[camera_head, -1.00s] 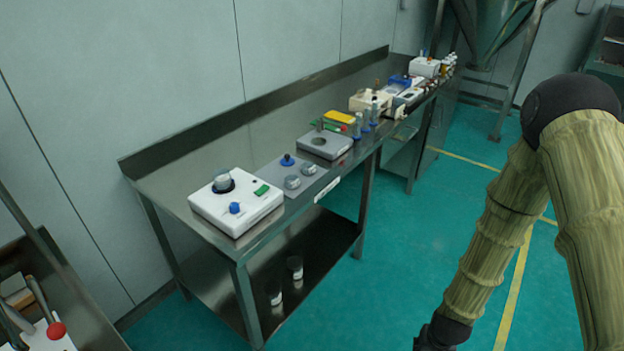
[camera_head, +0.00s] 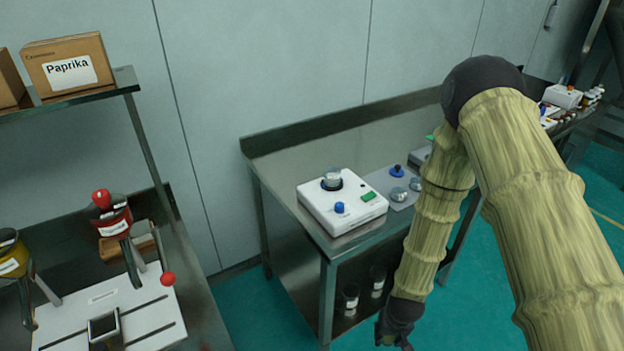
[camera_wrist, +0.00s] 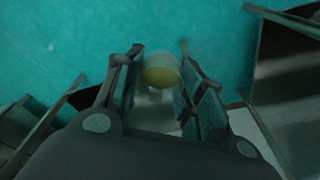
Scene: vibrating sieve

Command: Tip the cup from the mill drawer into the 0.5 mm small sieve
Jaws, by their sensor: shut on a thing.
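My gripper (camera_wrist: 160,60) is shut on a clear cup (camera_wrist: 155,104) with a yellowish round area at one end, held between the two fingers above the green floor. In the head view my gripper (camera_head: 393,337) is low at the bottom edge, in front of the table, and the cup cannot be made out there. A white sieve machine (camera_head: 325,212) stands on the steel table, with a small metal sieve (camera_head: 332,176) on its dark round seat. Two small round metal pieces (camera_head: 398,194) lie on a grey plate to its right. No sieve size is readable.
The steel table (camera_head: 290,188) runs along the wall, with two jars (camera_head: 351,297) on its lower shelf. At left, another bench holds a red-topped mill (camera_head: 113,217), a yellow one (camera_head: 12,258) and a white base plate (camera_head: 150,312). A Paprika box (camera_head: 68,65) is on a shelf above.

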